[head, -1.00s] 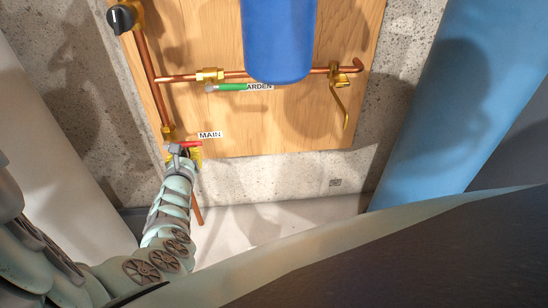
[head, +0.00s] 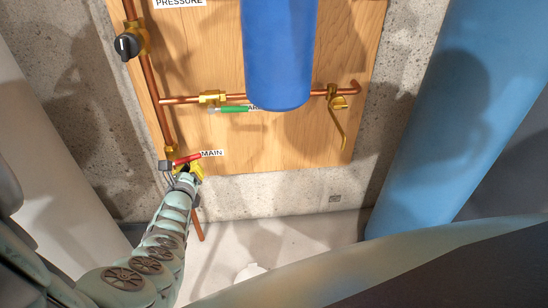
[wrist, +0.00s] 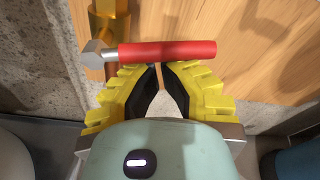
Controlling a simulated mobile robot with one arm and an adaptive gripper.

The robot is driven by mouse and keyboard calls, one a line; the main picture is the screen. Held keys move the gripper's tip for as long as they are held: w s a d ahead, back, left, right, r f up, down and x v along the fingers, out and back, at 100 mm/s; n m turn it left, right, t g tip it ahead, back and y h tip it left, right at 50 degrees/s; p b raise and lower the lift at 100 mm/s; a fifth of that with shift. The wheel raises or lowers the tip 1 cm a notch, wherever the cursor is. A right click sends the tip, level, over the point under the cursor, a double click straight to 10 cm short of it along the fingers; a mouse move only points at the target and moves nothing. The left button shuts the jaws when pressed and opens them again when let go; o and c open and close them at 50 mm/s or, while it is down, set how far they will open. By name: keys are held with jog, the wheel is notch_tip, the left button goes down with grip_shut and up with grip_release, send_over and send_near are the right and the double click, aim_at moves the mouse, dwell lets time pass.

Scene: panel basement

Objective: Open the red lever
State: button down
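The red lever (head: 187,160) is at the lower left of the wooden board, beside the MAIN label (head: 212,153), at the lower part of the vertical copper pipe. In the wrist view the lever's red handle (wrist: 168,52) runs roughly level across the picture, with its grey metal end at the left. My gripper (head: 192,172) is just below the lever in the head view. In the wrist view my gripper (wrist: 160,69) has its yellow fingers drawn together, with only a narrow gap at the tips. The tips are close to the handle's lower edge; contact is unclear. Nothing shows between them.
A blue cylinder (head: 277,60) hangs mid-board. A large blue pipe (head: 440,110) stands at right.

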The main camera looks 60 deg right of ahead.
aim_at(186, 159)
notch_tip(186, 159, up, 3)
jog(key=n, duration=0.2)
jog(key=n+p, duration=0.1)
jog(key=n, duration=0.1)
jog(key=shift+w+a+f+h, duration=0.1)
jog(key=shift+f+h, duration=0.1)
jog(key=shift+h, duration=0.2)
jog(key=shift+w+r+n, duration=0.1)
jog(key=shift+r+n, duration=0.2)
jog(key=shift+n, duration=0.5)
jog(key=r+n, duration=0.1)
jog(key=n, duration=0.1)
jog(key=w+a+n, duration=0.1)
jog(key=n, duration=0.1)
jog(key=r+n+h, duration=0.1)
jog(key=n, duration=0.1)
jog(key=shift+w+a+r, duration=0.3)
jog(key=shift+w+a, duration=0.05)
jog(key=shift+w, duration=0.05)
